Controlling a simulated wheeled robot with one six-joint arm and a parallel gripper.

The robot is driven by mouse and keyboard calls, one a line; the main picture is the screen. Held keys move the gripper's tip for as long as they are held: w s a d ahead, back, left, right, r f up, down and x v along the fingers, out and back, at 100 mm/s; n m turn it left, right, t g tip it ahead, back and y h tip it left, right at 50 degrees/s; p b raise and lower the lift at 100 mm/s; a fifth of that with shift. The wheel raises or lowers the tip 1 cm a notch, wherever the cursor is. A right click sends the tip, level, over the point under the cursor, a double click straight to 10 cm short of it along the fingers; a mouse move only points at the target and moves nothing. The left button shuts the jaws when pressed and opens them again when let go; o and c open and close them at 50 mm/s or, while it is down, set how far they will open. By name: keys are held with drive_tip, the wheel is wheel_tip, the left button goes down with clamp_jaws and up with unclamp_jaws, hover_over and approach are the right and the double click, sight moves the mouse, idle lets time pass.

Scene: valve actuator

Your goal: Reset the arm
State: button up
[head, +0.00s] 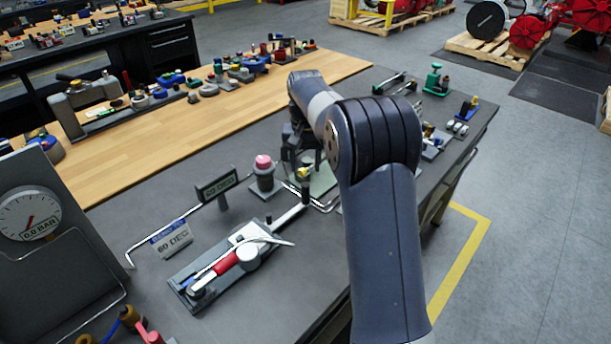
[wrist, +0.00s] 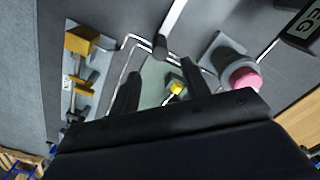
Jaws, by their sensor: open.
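My gripper (wrist: 161,68) points down over the grey bench in the wrist view, its two dark fingers apart and nothing visible between their tips. In the head view it is partly hidden behind my arm. A yellow-topped small part (wrist: 176,88) on a pale green plate (wrist: 152,85) shows between and below the fingers. A pink knob (head: 264,161) on a grey block stands left of the gripper; it also shows in the wrist view (wrist: 244,78). The valve actuator (head: 232,262), with a red handle section, lies on a grey base nearer the front.
A "60 DEG" sign (head: 172,239) and a dark degree sign (head: 217,187) stand beside a bent metal rod. A gauge (head: 29,214) reading 0.0 BAR is at the left. Several fittings line the wooden strip (head: 180,135). A brass-coloured fitting (wrist: 82,40) lies beside the gripper.

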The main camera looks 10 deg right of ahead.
sight(309, 186)
drive_tip(key=shift+r, duration=0.35)
wheel_tip(309, 186, down, 11)
drive_tip(key=shift+r+p, duration=0.15)
drive_tip(key=shift+p, duration=0.55)
drive_tip(key=shift+s+d, duration=0.15)
drive_tip(key=shift+s, duration=0.05)
drive_tip(key=shift+s+d+m, duration=0.15)
drive_tip(key=shift+s+m, duration=0.05)
drive_tip(key=shift+m, duration=0.1)
drive_tip(key=shift+s, duration=0.1)
